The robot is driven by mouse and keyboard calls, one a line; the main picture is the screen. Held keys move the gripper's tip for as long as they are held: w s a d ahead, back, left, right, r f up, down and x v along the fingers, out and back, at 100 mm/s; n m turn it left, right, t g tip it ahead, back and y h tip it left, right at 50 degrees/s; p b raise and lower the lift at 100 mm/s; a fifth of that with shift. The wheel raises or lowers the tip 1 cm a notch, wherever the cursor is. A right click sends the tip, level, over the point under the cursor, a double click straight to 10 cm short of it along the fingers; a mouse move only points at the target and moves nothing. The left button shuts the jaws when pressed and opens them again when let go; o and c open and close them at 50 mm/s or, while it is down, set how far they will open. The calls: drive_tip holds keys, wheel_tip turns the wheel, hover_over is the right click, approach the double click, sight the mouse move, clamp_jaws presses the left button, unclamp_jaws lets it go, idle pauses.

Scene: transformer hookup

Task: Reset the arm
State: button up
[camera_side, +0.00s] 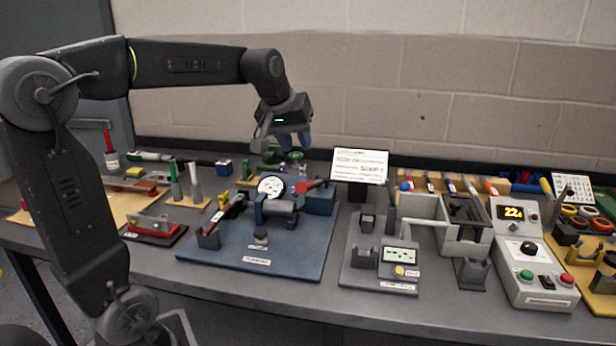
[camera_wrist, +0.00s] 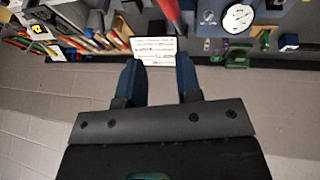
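My gripper (camera_side: 294,139) hangs from my raised arm above the back of the blue board (camera_side: 200,246), pointing down. In the wrist view my gripper (camera_wrist: 158,82) has its two blue fingers apart, with nothing held between them. A white text card (camera_side: 360,166) stands to the right of the gripper in the side view. The card (camera_wrist: 155,48) shows beyond the fingertips in the wrist view. The blue board carries a round white dial (camera_side: 271,187) and a red-tipped lever (camera_side: 308,186), both below the gripper.
The grey bench (camera_side: 330,295) is crowded. A grey fixture with a small screen (camera_side: 400,256) and a control box reading about 22 (camera_side: 530,262) stand to the right. Wooden boards with tools lie left. A block wall (camera_side: 430,80) rises behind. The air around the gripper looks clear.

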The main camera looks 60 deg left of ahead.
drive_tip(key=s+d+f+m+h, duration=0.1)
drive_tip(key=s+d+f+m, duration=0.3)
drive_tip(key=s+d, duration=0.4)
drive_tip(key=s+d+f+m+h, duration=0.1)
drive_tip(key=s+d+f+m, duration=0.3)
drive_tip(key=s+d, duration=0.3)
drive_tip(key=shift+s+d+f+m, duration=0.35)
drive_tip(key=shift+s+f+m, duration=0.1)
drive_tip(key=shift+s, duration=0.75)
